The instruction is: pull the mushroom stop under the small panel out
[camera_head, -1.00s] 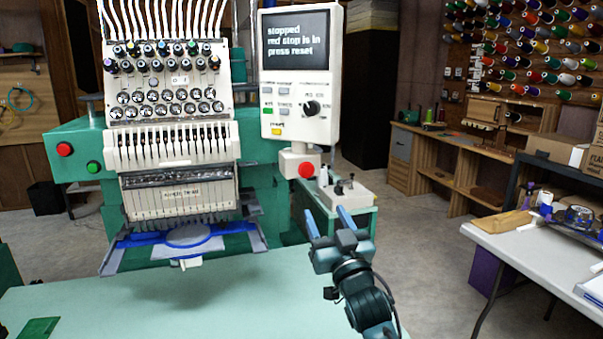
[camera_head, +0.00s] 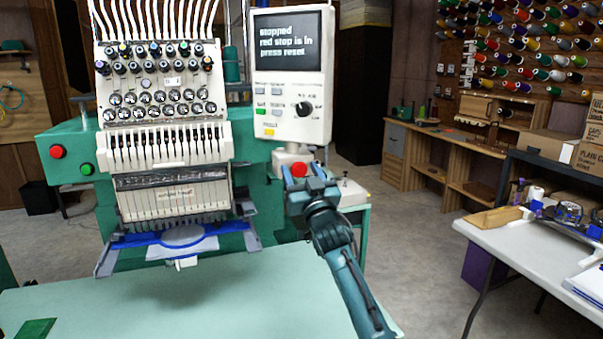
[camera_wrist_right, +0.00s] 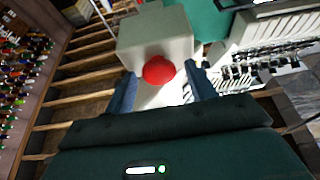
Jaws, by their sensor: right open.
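The red mushroom stop (camera_head: 299,170) sits on a pale box under the small panel (camera_head: 290,75). The panel's screen reads "stopped, red stop is in, press reset". My right gripper (camera_head: 303,172) is open, its two blue fingertips on either side of the stop in the head view. In the right wrist view the red stop (camera_wrist_right: 158,70) shows between the open fingers (camera_wrist_right: 160,85), on the face of its pale box (camera_wrist_right: 155,38). Whether the fingers touch it I cannot tell. My left gripper is not in view.
The embroidery machine (camera_head: 165,130) stands left of the panel, with another red button (camera_head: 57,151) and a green button (camera_head: 87,169) on its far left. A green table (camera_head: 180,295) lies in front. A white table (camera_head: 530,250) stands at the right.

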